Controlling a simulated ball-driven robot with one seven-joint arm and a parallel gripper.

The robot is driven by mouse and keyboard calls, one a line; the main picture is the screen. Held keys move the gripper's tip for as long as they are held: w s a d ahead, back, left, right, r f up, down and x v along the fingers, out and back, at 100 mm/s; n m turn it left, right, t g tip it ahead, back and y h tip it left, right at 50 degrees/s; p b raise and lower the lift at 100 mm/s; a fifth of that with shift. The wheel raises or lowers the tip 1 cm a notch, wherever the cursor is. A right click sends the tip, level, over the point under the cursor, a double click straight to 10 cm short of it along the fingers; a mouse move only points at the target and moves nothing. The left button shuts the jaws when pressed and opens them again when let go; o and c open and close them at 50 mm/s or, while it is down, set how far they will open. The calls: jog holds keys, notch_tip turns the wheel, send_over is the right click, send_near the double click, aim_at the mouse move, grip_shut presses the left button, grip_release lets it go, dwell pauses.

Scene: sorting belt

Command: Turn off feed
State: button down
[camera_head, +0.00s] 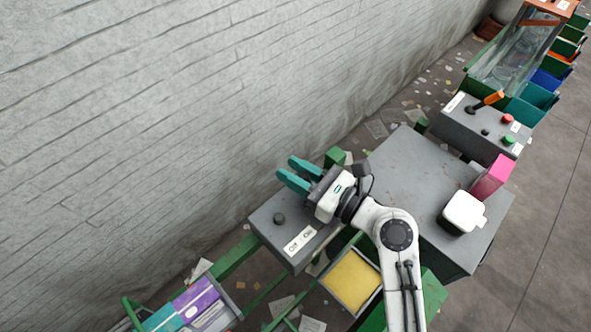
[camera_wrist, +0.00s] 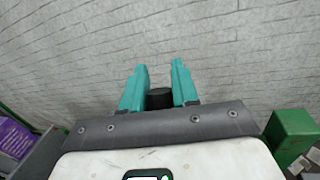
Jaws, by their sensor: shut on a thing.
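My gripper (camera_head: 293,173) has two teal fingers that point up and left toward the wall, above the far edge of a grey box. The wrist view shows the fingers (camera_wrist: 160,85) with a dark round thing (camera_wrist: 160,99) between them, and they are shut on it. The grey box (camera_head: 268,233) carries a dark round knob (camera_head: 279,218) and two white labels (camera_head: 299,241), too small to read surely. Another grey control box (camera_head: 466,127) at upper right has an orange-handled lever (camera_head: 487,101), a red button (camera_head: 507,118) and a green button (camera_head: 508,140).
A grey table (camera_head: 415,165) stands right of my arm, with a white block (camera_head: 463,212) and a pink panel (camera_head: 493,179). A yellow-filled tray (camera_head: 351,280) lies below. Purple and teal boxes (camera_head: 190,300) are at lower left. A brick wall (camera_head: 170,110) runs behind. Litter covers the floor.

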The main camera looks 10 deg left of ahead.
jog(key=b, duration=0.1)
jog(key=y+b, duration=0.1)
jog(key=shift+s+d+f+t+b, duration=0.1)
jog(key=shift+s+d+t+b, duration=0.15)
jog(key=shift+d+t+b, duration=0.15)
jog(key=shift+s+d+r+n+y+b, duration=0.25)
jog(key=shift+y+b, duration=0.25)
jog(key=shift+b, duration=0.3)
jog(key=shift+d+r+t+y, duration=0.1)
jog(key=shift+r+t+y, duration=0.2)
jog(key=c, duration=0.9)
grip_release()
jog(key=shift+s+b, duration=0.1)
jog(key=shift+b, duration=0.2)
jog(key=shift+s+d+f, duration=0.1)
jog(key=shift+d+f, duration=0.1)
jog(key=shift+d, duration=0.1)
jog(key=s+d, duration=0.2)
jog(key=d, duration=0.1)
jog(key=s+d+b, duration=0.1)
jog(key=s+d, duration=0.1)
jog(key=d, duration=0.2)
jog(key=s+d+b, duration=0.1)
jog(key=d, duration=0.3)
jog(key=shift+s, duration=0.4)
